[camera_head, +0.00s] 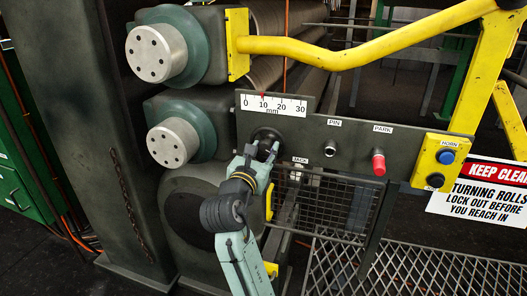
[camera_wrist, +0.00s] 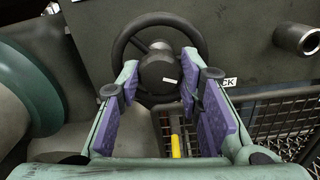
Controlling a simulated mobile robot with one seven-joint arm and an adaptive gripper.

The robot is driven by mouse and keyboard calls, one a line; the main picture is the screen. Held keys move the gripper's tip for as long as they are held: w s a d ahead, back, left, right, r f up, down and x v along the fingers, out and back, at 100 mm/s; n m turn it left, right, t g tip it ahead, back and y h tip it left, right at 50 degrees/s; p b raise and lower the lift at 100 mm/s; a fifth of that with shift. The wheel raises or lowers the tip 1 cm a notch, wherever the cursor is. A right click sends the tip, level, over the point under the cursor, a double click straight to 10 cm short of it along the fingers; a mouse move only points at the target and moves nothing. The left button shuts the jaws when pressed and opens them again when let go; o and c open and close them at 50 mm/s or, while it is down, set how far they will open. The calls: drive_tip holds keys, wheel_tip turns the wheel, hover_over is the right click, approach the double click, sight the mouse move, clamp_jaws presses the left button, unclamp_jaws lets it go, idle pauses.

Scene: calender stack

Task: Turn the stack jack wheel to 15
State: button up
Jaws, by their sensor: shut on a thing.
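The jack wheel (camera_wrist: 133,32) is a dark handwheel with a round hub (camera_wrist: 160,72) and a small white mark on the hub. In the head view the jack wheel (camera_head: 267,133) sits on the dark panel below the scale. My gripper (camera_wrist: 159,76) has one purple-padded finger on each side of the hub and is shut on it. In the head view my gripper (camera_head: 263,149) reaches the wheel from below and partly hides it. The white mm scale (camera_head: 273,105) runs from 0 to 30. Its red pointer (camera_head: 262,95) stands at about 10.
Right of the wheel are the PIN knob (camera_head: 330,149), the red PARK knob (camera_head: 378,163) and a yellow button box (camera_head: 436,163). A mesh guard (camera_head: 327,203) hangs below the panel. A yellow rail (camera_head: 340,60) crosses above. Large rolls with green housings stand at left.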

drive_tip(key=n, duration=0.5)
drive_tip(key=shift+d+n, duration=0.1)
drive_tip(key=shift+n, duration=0.2)
drive_tip(key=n, duration=1.3)
drive_tip(key=shift+n, duration=0.3)
drive_tip(key=n, duration=0.5)
drive_tip(key=shift+a, duration=0.2)
drive_tip(key=shift+f+n, duration=0.1)
drive_tip(key=shift+n, duration=0.2)
drive_tip(key=o, duration=1.2)
drive_tip(key=shift+c, duration=0.2)
